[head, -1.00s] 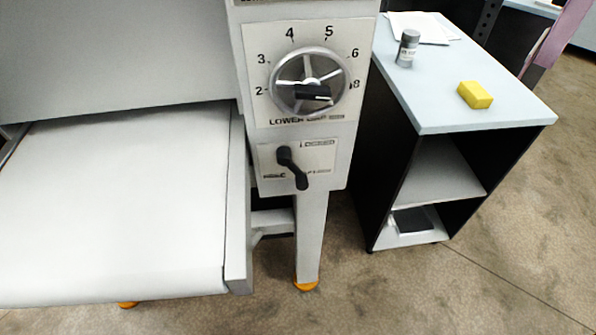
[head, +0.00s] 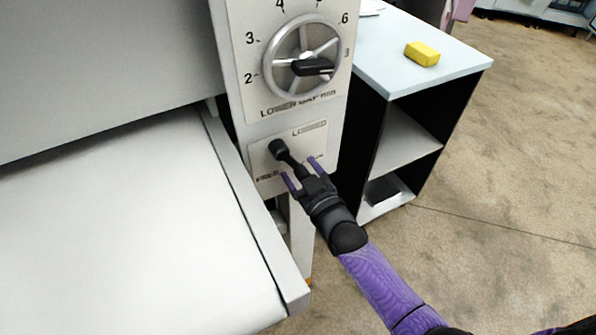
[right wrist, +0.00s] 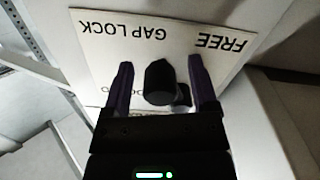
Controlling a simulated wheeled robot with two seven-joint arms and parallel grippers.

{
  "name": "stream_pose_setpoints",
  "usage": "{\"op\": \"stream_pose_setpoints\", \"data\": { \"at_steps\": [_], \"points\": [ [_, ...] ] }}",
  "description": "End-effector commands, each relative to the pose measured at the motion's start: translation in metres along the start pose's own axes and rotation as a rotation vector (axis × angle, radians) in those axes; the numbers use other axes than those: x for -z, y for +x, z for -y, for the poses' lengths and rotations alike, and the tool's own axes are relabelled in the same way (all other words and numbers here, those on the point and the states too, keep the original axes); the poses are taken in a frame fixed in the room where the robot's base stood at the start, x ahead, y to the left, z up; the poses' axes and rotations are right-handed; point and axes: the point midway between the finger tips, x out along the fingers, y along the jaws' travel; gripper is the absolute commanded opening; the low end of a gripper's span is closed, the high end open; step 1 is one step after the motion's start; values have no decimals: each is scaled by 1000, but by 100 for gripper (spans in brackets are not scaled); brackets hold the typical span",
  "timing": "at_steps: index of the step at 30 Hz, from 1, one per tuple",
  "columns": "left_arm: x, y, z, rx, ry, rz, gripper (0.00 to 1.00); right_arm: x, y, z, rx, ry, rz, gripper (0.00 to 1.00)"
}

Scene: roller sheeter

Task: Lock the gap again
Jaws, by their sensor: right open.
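The gap lock lever (head: 287,156) is a black handle on a white plate (head: 307,136) below the dial. It slants down and to the right from its pivot. The plate carries "LOCKED" at its upper right and "FREE" at its lower left. My right gripper (head: 303,172) is open, with its purple fingers on either side of the lever's lower end. In the right wrist view the black lever end (right wrist: 158,82) stands between the two spread fingers, with no clear contact. My left gripper is not in view.
The gap dial (head: 302,57) is just above the plate, its black pointer turned right. The white sheeter bed (head: 130,230) fills the left. A side cabinet (head: 415,50) with a yellow block (head: 422,53) stands to the right. Floor at right is clear.

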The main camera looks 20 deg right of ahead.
Motion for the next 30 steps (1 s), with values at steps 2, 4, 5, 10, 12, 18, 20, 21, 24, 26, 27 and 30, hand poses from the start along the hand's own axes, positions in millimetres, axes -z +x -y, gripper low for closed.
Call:
{"op": "stream_pose_setpoints", "data": {
  "at_steps": [2,4,5,10,12,18,20,21,24,26,27,30],
  "points": [
    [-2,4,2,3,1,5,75,-2,8,0,0,0,0,75],
    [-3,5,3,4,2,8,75,-1,12,0,0,0,0,75],
    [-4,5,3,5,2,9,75,-1,13,0,1,0,1,75],
    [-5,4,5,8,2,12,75,0,14,0,1,0,2,75],
    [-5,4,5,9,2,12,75,0,14,0,1,0,2,75],
    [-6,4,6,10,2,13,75,0,13,0,1,0,2,35],
    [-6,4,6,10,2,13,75,0,13,0,1,0,2,22],
    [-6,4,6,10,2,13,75,0,13,0,1,0,2,14],
    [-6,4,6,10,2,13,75,0,13,0,1,0,2,0],
    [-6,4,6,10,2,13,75,0,13,0,1,0,2,0],
    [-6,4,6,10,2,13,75,0,13,0,1,0,2,0],
    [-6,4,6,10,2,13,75,0,13,0,1,0,2,0]
  ]
}}
